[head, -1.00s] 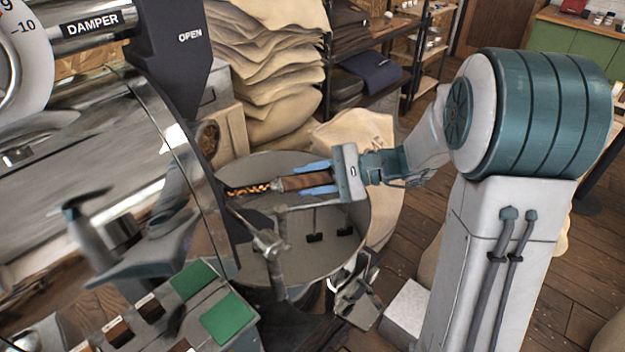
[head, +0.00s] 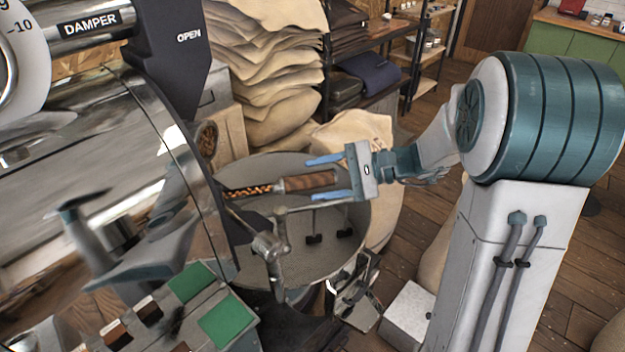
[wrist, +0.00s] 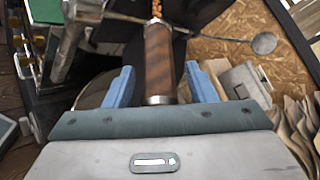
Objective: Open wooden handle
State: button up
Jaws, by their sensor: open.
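The wooden handle (head: 308,181) is a brown striped cylinder with metal ends, joined to a narrow scoop of beans (head: 248,192) at the front of the roaster. In the wrist view the handle (wrist: 159,62) stands between my two blue fingers, with a gap on each side. My gripper (head: 325,176) is open around the handle, one finger on its far side and one on its near side. The scoop's left end runs into the roaster's dark front and is hidden there.
The round cooling tray (head: 345,215) lies below the handle. A metal lever with a knob (head: 268,244) stands close to the near finger. Stacked sacks (head: 270,80) are behind. The roaster drum rim (head: 190,150) is at the left.

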jog(key=b+v, duration=0.1)
jog(key=v, duration=1)
jog(key=shift+d, duration=0.4)
jog(key=shift+r, duration=0.1)
grip_shut()
jog(key=w+d+r+m+g+h+p, duration=0.3)
jog(key=w+d+r+m+h+p, duration=0.2)
jog(key=r+m+h, duration=0.1)
jog(key=a+r+x, duration=0.1)
jog(key=x, duration=1.2)
jog(key=shift+s+a+r+p, duration=0.3)
jog(key=shift+a+p, duration=0.15)
